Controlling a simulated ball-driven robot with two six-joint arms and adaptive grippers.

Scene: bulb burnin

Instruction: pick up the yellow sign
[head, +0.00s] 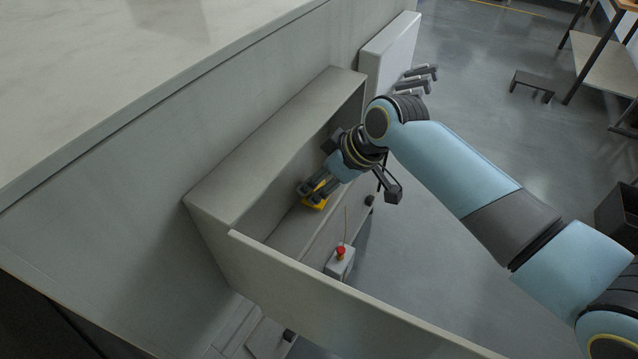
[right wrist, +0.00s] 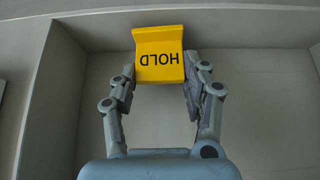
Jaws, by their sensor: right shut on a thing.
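The yellow sign (head: 316,197) shows in the head view inside the open grey cabinet, partly covered by my right gripper (head: 309,191). In the right wrist view the sign (right wrist: 159,55) reads "HOLD" upside down. It sits between the two fingertips of my right gripper (right wrist: 157,85), which is shut on it from both sides. Whether the sign still touches the cabinet surface below cannot be told. My left gripper is not in view.
The grey cabinet (head: 262,140) has walls close around my right gripper, and a long panel (head: 330,300) stands in front. A small box with a red button (head: 340,254) is nearby. A pale counter top (head: 120,70) lies at upper left. Open floor (head: 470,90) is to the right.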

